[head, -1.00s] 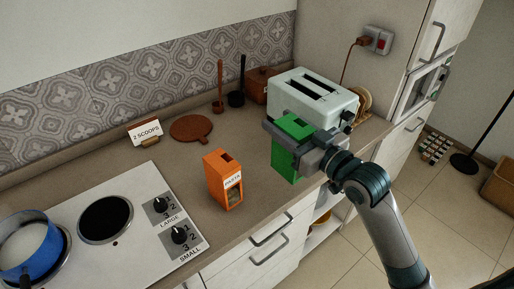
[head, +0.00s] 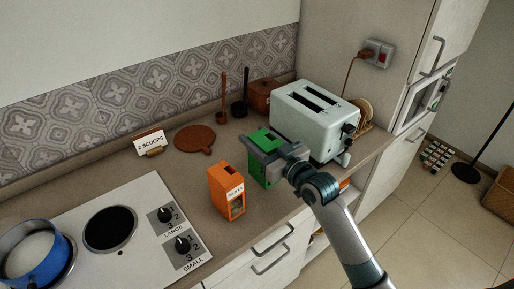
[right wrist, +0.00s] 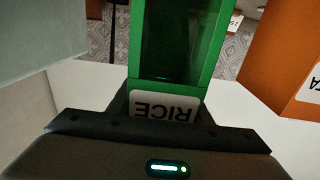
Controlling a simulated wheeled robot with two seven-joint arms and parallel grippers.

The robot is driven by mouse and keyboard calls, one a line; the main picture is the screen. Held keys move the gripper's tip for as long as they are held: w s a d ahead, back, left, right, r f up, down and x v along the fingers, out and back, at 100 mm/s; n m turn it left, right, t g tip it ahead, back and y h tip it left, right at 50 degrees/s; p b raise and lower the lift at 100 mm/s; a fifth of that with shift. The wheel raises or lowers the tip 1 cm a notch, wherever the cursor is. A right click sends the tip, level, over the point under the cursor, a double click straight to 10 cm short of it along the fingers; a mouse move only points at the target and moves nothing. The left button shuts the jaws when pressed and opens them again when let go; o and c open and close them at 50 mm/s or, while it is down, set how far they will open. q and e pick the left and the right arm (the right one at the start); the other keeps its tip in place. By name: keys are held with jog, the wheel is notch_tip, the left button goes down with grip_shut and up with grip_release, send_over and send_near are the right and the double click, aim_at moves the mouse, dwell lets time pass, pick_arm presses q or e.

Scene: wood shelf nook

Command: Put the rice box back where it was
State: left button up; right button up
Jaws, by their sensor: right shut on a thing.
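The green rice box (head: 259,172) is upright at the counter, between the orange pasta box and the toaster. My right gripper (head: 268,150) is shut on its upper part. In the right wrist view the green box (right wrist: 206,45) with its white RICE label (right wrist: 166,106) sits between the jaws. I cannot tell whether its base touches the counter. My left gripper is not in view.
The orange pasta box (head: 225,190) stands close on the left. The pale toaster (head: 314,118) is close on the right. A "2 SCOOPS" card (head: 149,142), round brown board (head: 195,138) and hob (head: 110,232) lie further left.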

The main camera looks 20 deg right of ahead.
jog(key=shift+f+p, duration=0.5)
jog(key=shift+f, duration=1.65)
jog(key=o, duration=1.5)
jog(key=shift+c, duration=0.2)
jog(key=shift+s, duration=0.1)
jog(key=b+v, duration=0.3)
jog(key=v, duration=0.8)
jog(key=shift+s+d+r, duration=0.15)
jog(key=shift+s+r, duration=0.1)
jog(key=shift+s, duration=0.15)
